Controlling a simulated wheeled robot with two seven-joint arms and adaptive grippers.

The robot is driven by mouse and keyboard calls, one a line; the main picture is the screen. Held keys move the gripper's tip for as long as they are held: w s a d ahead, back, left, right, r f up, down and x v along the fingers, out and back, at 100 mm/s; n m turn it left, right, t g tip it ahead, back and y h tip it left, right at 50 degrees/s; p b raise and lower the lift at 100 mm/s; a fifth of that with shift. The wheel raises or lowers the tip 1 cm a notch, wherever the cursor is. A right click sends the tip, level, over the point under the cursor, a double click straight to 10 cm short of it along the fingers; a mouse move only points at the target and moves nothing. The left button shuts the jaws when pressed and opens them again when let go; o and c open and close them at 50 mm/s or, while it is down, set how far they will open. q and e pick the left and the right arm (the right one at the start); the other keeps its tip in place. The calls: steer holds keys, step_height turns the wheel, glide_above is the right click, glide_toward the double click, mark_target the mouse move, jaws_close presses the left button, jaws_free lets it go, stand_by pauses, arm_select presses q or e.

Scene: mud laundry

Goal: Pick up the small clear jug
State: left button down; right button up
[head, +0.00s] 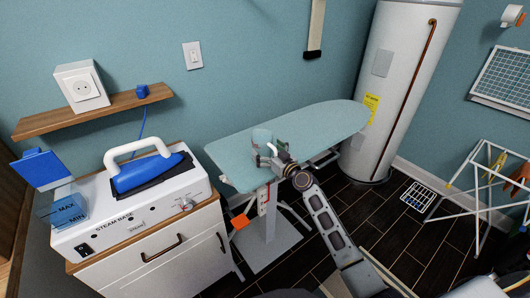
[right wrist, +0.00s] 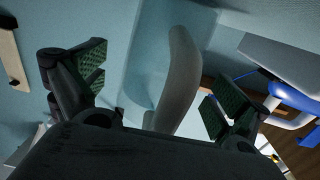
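The small clear jug (head: 261,137) stands on the near part of the blue ironing board (head: 318,124). My right gripper (head: 272,154) is at the jug's near right side in the head view, partly covering it. In the right wrist view, the gripper (right wrist: 150,88) is open. The jug's pale curved handle (right wrist: 180,75) shows between its two green-padded fingers, with a visible gap on each side. The clear jug body (right wrist: 145,45) shows beyond the handle. My left gripper is not in view.
A white steam station (head: 135,215) with a blue iron (head: 150,171) stands on a cabinet at left. A wooden shelf (head: 95,113) hangs above it. A white water heater (head: 396,90) is behind the board's far end. A drying rack (head: 480,190) is at right.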

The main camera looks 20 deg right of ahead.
mark_target(267, 131)
steer(key=c, duration=1.2)
steer(key=shift+o, duration=0.2)
steer(key=shift+r, duration=0.6)
steer(key=shift+r+p, duration=0.45)
steer(key=shift+r, duration=0.25)
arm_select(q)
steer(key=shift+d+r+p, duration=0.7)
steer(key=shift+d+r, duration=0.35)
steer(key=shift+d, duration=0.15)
arm_select(e)
step_height(267, 131, up, 8)
steer(key=shift+f, duration=0.2)
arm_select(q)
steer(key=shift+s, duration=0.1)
